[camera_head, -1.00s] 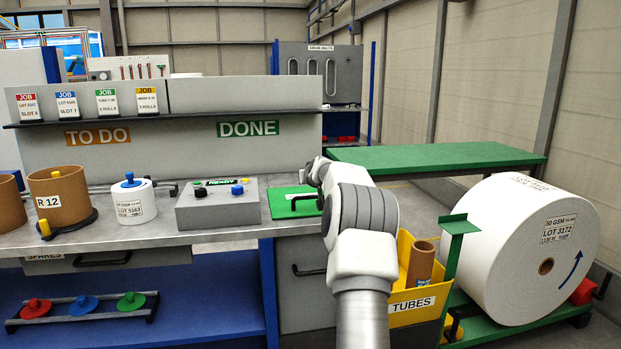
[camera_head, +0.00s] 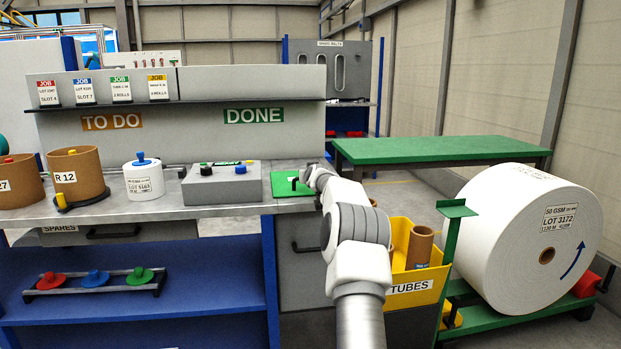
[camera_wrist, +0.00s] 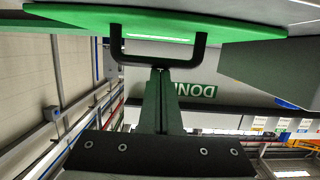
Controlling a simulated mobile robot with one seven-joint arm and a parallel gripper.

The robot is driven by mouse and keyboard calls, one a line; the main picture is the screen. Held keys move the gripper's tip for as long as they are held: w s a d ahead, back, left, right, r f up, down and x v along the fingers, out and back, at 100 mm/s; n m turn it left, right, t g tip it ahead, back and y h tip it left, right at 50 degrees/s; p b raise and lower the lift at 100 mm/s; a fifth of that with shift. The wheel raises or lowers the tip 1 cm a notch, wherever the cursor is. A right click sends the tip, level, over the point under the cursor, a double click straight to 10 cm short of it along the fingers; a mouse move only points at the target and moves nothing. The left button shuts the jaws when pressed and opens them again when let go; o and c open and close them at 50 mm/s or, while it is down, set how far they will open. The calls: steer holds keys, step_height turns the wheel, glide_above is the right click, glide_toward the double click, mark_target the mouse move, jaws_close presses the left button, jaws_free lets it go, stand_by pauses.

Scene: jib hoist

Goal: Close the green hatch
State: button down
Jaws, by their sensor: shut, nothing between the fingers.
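The green hatch (camera_head: 283,184) is a flat green panel at the right end of the grey bench top, with a black bar handle (camera_head: 294,184). In the wrist view, which is upside down, the hatch (camera_wrist: 80,20) spans the top edge, seen nearly edge-on, and the U-shaped handle (camera_wrist: 185,62) stands out from it. My gripper (camera_wrist: 158,75) is shut and empty, its fingertips at the handle's crossbar; I cannot tell whether they touch it. In the head view my wrist hides the right part of the hatch. I cannot tell whether the hatch is flush.
A grey control box (camera_head: 220,185) stands just left of the hatch. A white roll (camera_head: 143,182) and brown tubes (camera_head: 78,172) stand farther left. A yellow tubes bin (camera_head: 408,295) and a large paper roll (camera_head: 520,225) are to the right. A green table (camera_head: 440,150) stands behind.

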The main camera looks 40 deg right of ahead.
mark_target(310, 192)
steer(key=shift+s+d+f, duration=0.1)
steer(key=shift+s+f, duration=0.05)
steer(key=shift+f, duration=0.75)
steer(key=shift+s+d+f, duration=0.1)
steer(key=shift+s+f, duration=0.05)
steer(key=shift+f, duration=0.75)
steer(key=r, duration=0.2)
steer(key=r+p, duration=0.1)
steer(key=r, duration=0.4)
steer(key=shift+s+a, duration=0.25)
steer(key=shift+s, duration=0.1)
steer(key=shift+s+a+f, duration=0.1)
steer(key=shift+s+f, duration=0.25)
steer(key=shift+f, duration=0.25)
steer(key=shift+s+a+f, duration=0.55)
steer(key=shift+s+f, duration=0.2)
steer(key=shift+f, duration=0.25)
steer(key=shift+s+a+f, duration=0.5)
steer(key=shift+s+f, duration=0.2)
steer(key=shift+f, duration=0.3)
steer(key=shift+s+a+f, duration=0.55)
steer(key=shift+s+f, duration=0.2)
steer(key=shift+f, duration=0.25)
